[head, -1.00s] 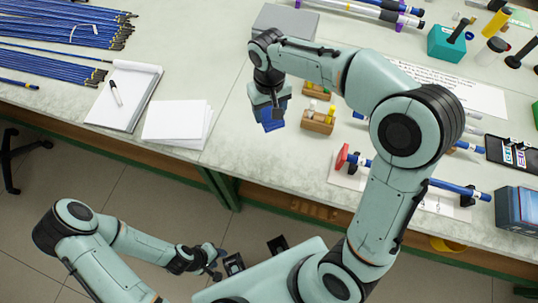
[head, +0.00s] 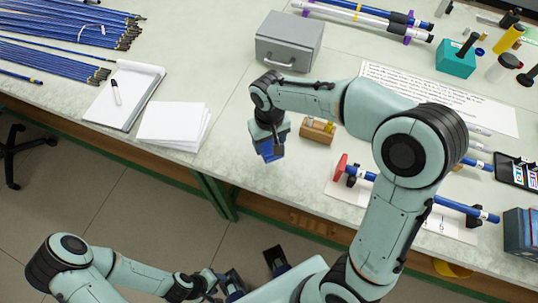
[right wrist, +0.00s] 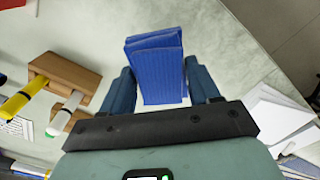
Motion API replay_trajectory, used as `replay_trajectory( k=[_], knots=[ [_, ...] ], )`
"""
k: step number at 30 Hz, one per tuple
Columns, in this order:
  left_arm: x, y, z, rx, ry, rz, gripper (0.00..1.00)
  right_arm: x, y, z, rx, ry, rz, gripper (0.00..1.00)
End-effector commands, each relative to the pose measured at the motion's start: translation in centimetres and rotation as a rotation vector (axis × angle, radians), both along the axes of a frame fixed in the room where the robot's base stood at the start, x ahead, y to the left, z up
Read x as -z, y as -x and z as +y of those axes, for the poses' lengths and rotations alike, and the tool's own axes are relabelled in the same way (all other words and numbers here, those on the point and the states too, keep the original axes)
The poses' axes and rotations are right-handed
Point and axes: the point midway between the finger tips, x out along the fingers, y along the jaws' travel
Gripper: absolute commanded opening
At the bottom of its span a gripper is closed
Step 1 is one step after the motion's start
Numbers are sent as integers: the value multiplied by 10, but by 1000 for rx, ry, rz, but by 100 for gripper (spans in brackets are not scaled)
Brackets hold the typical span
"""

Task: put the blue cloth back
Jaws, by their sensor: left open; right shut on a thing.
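The blue cloth (head: 271,155) is a folded, ribbed pad. My right gripper (head: 268,146) is shut on it, pointing down over the bench near its front edge. In the right wrist view the cloth (right wrist: 157,68) stands out between the two dark fingers (right wrist: 158,92). It seems to hang above the bench, but I cannot tell how high. My left gripper (head: 214,284) is low in the head view, in front of the bench, open and away from the cloth.
A wooden block (head: 317,131) stands just right of my right gripper. A grey drawer box (head: 290,41) is behind it. White paper (head: 172,124) and a notepad (head: 122,95) lie left. A rod fixture (head: 400,190) is right. Bench between paper and gripper is clear.

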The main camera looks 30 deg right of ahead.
Motion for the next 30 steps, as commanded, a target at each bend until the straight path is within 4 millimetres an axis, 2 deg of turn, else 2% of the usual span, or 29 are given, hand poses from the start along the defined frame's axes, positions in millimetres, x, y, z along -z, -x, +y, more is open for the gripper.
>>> replay_trajectory(
  k=[1, 3, 8, 15, 29, 30],
  knots=[
    [2, 1, 0, 0, 0, 1, 43, 12, 1, 0, 0, 1, 4, 37],
    [3, 1, 0, 0, 0, 1, 43, 21, 1, 0, 0, 1, 2, 37],
    [4, 2, 0, 0, 0, 2, 43, 33, 0, 0, 0, 0, 1, 37],
    [9, 3, 0, 0, 0, 4, 43, 68, 1, 0, 1, 0, 2, 37],
    [13, 4, 0, 0, 0, 6, 43, 76, 0, 0, 0, -1, -1, 37],
    [12, 4, 0, 1, 0, 5, 43, 76, 0, 0, 0, -1, -1, 71]
  ],
)
